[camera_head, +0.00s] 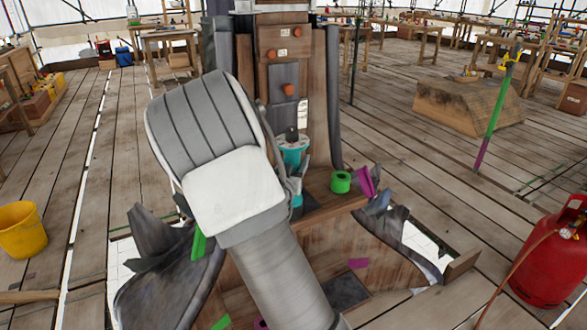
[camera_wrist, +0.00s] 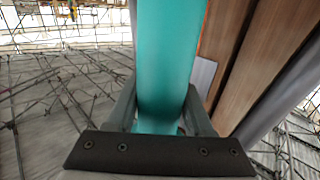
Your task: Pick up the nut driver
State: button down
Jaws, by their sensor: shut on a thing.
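The nut driver shows as a thick teal handle (camera_wrist: 172,60) in the wrist view, running from the top edge down between my fingers. My gripper (camera_wrist: 160,108) is shut on it, with one grey finger on each side. In the head view a teal piece (camera_head: 293,150) with a dark top stands beside my white and grey wrist, in front of the wooden spire. My arm hides most of my gripper there, and the nut driver's far end is not clear.
The wooden spire (camera_head: 285,55) with orange knobs rises close behind. A green ring (camera_head: 341,181) and a purple piece (camera_head: 365,182) lie on its ledge. A red gas cylinder (camera_head: 549,255) is at right, a yellow bucket (camera_head: 22,230) at left. Plank floor is open on both sides.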

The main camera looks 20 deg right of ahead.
aim_at(296, 144)
jog(key=shift+r, duration=0.25)
jog(key=shift+r, duration=0.6)
notch_tip(296, 144, up, 3)
jog(key=shift+s+d+r+p, duration=0.1)
jog(key=shift+p, duration=0.65)
jog(key=s+d+r+p, duration=0.1)
jog(key=s+d+r, duration=0.5)
jog(key=s, duration=0.3)
jog(key=shift+d+r, duration=0.2)
jog(key=shift+d, duration=0.3)
jog(key=c, duration=1)
grip_release()
grip_shut()
